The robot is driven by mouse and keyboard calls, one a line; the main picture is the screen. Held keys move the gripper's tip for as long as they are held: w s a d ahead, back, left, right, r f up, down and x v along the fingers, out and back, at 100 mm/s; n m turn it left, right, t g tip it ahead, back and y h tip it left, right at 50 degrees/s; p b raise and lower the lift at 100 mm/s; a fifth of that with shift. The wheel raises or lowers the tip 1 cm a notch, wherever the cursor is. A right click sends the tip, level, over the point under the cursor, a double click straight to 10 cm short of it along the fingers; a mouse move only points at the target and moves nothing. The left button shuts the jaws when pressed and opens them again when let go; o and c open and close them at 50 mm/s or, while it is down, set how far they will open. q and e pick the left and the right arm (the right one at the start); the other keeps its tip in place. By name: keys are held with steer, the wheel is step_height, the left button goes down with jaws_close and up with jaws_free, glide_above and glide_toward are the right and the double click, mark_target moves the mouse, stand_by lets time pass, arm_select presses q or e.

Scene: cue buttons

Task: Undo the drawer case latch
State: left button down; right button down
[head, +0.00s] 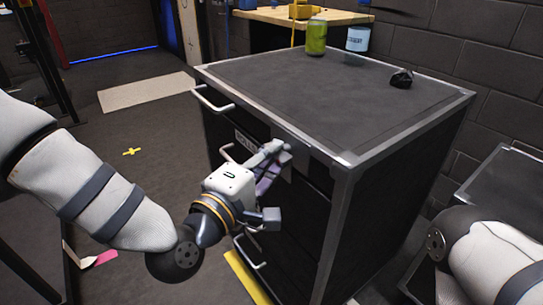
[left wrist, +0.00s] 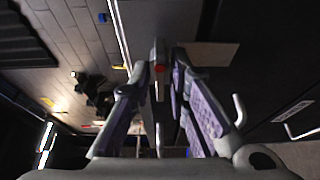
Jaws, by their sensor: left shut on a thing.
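The drawer case (head: 300,88) is a dark cabinet with metal edging and a dark top, in the middle of the head view. My left gripper (head: 277,152) is at its front face, just below the top edge. In the left wrist view the fingers of my left gripper (left wrist: 167,72) close on a small grey piece with a red mark, which looks like the latch (left wrist: 157,54). In the head view the gripper hides the latch, so its exact position cannot be told. My right gripper is out of view.
Drawer handles (head: 212,101) stick out from the case's front. A green can (head: 316,38), a pale blue can (head: 358,39) and a dark lump (head: 401,79) are at the back. A wooden bench (head: 290,17) stands behind. Open floor lies to the left.

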arm_select(q)
steer(key=shift+w+a+f+m+g+h+b, duration=0.25)
steer(key=shift+m+h, duration=1.2)
steer(key=shift+m, duration=2.2)
steer(key=shift+s+d+r+m+g+h+b, duration=0.15)
steer(key=shift+m+g+h, duration=0.25)
steer(key=shift+m+h, duration=2.1)
steer(key=shift+w+a+f+m+g+h+b, duration=0.1)
steer(key=shift+f+m+g+h, duration=0.2)
steer(key=shift+m, duration=4.45)
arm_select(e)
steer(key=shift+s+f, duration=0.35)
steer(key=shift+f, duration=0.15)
arm_select(q)
steer(key=shift+r+m+h, duration=0.1)
steer(key=shift+m+h, duration=0.15)
steer(key=shift+m, duration=0.15)
steer(key=c, duration=1.8)
jaws_free()
steer(key=shift+o, duration=0.2)
